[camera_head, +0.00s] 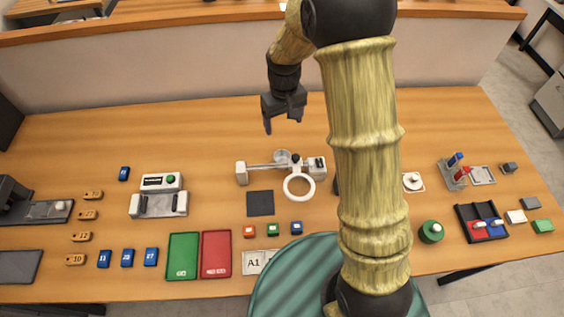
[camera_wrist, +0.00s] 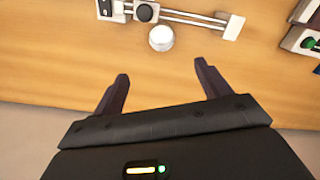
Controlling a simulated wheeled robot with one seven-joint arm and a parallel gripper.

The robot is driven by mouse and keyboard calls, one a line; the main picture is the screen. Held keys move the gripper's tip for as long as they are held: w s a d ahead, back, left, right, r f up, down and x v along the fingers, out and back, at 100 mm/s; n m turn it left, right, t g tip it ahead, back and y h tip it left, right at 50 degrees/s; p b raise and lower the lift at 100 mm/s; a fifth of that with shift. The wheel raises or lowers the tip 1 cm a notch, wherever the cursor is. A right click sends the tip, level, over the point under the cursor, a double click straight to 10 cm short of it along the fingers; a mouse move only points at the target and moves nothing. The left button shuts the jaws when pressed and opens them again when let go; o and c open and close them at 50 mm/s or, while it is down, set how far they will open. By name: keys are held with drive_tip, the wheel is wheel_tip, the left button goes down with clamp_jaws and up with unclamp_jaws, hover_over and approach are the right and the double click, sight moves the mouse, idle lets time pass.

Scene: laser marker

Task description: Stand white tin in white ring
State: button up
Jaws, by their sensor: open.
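The white tin (camera_head: 282,155) is a short round can standing on the wooden table just behind the railed fixture. In the wrist view the tin (camera_wrist: 161,38) stands close beside the rails, ahead of my fingers. The white ring (camera_head: 299,187) lies flat in front of the same fixture and looks empty; it does not show in the wrist view. My gripper (camera_head: 284,124) is open and empty, above the table's back part and behind the tin. In the wrist view my two fingers (camera_wrist: 162,75) are spread, with only bare table between them.
The fixture's rails (camera_head: 264,166) run between two white end blocks, between tin and ring. A dark square pad (camera_head: 260,203) lies left of the ring. Small coloured blocks (camera_head: 273,229) sit in front. Bare table lies behind the tin.

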drive_tip(key=shift+w+a+f, duration=0.15)
drive_tip(key=shift+f, duration=0.15)
wheel_tip(320, 180, down, 12)
drive_tip(key=p, duration=0.3)
idle(0.4)
